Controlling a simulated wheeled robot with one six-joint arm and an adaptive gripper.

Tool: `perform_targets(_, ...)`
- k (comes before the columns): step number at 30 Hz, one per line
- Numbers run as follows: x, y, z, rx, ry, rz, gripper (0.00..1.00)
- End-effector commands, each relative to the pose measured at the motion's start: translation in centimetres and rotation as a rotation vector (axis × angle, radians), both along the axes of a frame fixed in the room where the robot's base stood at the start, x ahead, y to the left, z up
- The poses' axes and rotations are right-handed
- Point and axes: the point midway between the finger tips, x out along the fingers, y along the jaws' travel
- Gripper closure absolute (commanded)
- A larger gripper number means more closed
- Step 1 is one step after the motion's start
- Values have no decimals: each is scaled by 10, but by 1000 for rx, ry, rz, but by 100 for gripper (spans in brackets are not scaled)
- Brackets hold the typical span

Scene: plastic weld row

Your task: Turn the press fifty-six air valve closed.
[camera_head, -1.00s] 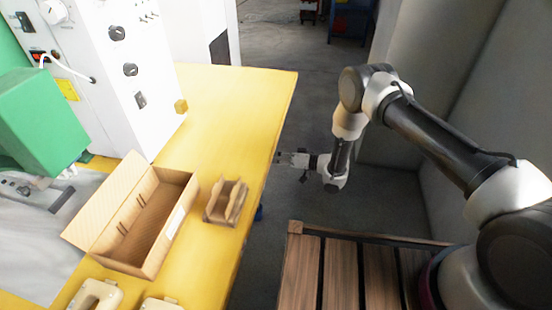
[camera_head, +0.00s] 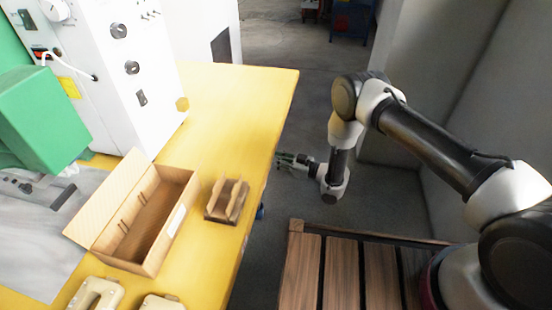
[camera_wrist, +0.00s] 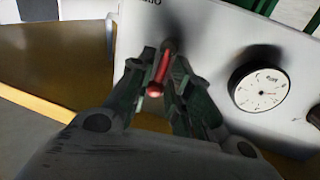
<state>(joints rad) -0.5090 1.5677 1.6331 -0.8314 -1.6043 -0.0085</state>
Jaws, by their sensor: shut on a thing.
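In the wrist view a red valve handle (camera_wrist: 159,74) with a rounded end stands out from a pale panel (camera_wrist: 215,40). My gripper (camera_wrist: 164,70) has its dark green fingers on either side of the handle and is shut on it. In the head view my gripper (camera_head: 283,159) is low beside the yellow table's right edge. The valve does not show there.
A round dial gauge (camera_wrist: 261,89) sits on the panel right of my gripper. The yellow table (camera_head: 235,100) holds an open cardboard box (camera_head: 163,250) and a small brown holder (camera_head: 227,199). A slatted wooden surface (camera_head: 340,270) lies at lower right. Grey floor shows beyond the table.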

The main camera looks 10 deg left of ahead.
Motion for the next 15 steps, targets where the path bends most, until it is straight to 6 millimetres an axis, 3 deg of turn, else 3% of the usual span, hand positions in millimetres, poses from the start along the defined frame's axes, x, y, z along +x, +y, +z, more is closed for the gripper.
perform_targets(15, -3, -1, -2, -4, -49, 1, 100)
